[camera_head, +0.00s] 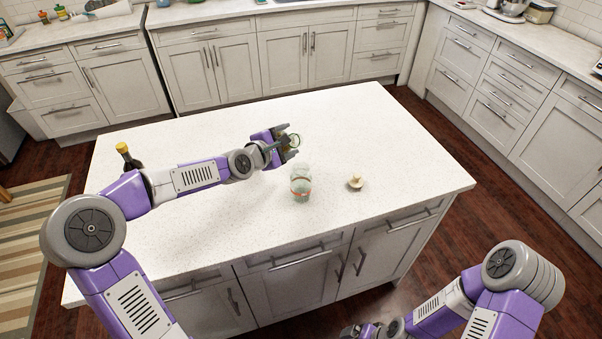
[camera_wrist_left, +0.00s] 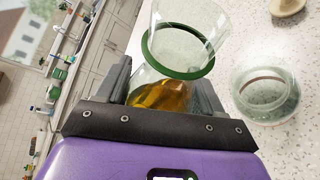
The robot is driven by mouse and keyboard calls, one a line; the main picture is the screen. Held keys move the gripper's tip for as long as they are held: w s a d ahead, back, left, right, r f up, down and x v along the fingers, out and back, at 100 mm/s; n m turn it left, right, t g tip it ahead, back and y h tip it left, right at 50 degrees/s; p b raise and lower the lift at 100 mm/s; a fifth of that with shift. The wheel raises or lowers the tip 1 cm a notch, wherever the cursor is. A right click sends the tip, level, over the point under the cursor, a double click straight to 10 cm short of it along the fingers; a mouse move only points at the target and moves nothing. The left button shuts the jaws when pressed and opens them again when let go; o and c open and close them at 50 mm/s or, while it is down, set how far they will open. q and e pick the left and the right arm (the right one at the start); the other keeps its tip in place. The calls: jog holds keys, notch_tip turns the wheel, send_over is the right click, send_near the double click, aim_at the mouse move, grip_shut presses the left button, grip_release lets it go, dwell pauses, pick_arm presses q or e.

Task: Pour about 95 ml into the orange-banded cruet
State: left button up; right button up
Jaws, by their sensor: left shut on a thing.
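My left gripper (camera_head: 284,148) is shut on a clear glass vessel with a green band (camera_wrist_left: 180,60), which holds amber liquid. It is held above the island, behind and slightly left of a clear glass vessel with a reddish-orange band (camera_head: 301,188), which looks like the orange-banded cruet. That cruet stands on the counter, and it also shows at the right of the left wrist view (camera_wrist_left: 267,92). No amber liquid is discernible in it. The held vessel's exact tilt is hard to judge. My right gripper (camera_head: 362,331) is low at the bottom edge, with its fingers unclear.
A small pale stopper-like piece (camera_head: 355,183) lies right of the cruet. A dark bottle with a yellow top (camera_head: 127,157) stands at the island's left, behind my left arm. The island top (camera_head: 390,130) is clear at the right and back.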

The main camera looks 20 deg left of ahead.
pick_arm(q)
jog(key=f+b, duration=0.1)
jog(key=b, duration=0.1)
jog(key=f+m+b, duration=0.1)
jog(key=shift+w+a+f+t+y+b, duration=0.2)
jog(key=shift+f+t+y+b, duration=0.1)
jog(key=shift+f+b, duration=0.1)
jog(key=shift+f+m, duration=0.1)
jog(key=shift+m, duration=0.3)
jog(key=shift+r+b, duration=0.2)
jog(key=shift+b, duration=0.1)
jog(key=shift+a+m+t+y+b, duration=0.1)
jog(key=shift+m+t+y+b, duration=0.25)
jog(key=shift+m+b, duration=0.2)
jog(key=shift+r+m+t+b, duration=0.25)
jog(key=shift+r+b, duration=0.05)
jog(key=shift+b, duration=0.2)
jog(key=shift+r+m+t+b, duration=0.4)
jog(key=shift+r+m+b, duration=0.4)
jog(key=shift+b, duration=0.25)
jog(key=shift+w+a, duration=0.15)
jog(key=shift+r+m+y+b, duration=0.3)
jog(key=shift+m+b, duration=0.1)
jog(key=shift+b, duration=0.2)
dwell(3.7)
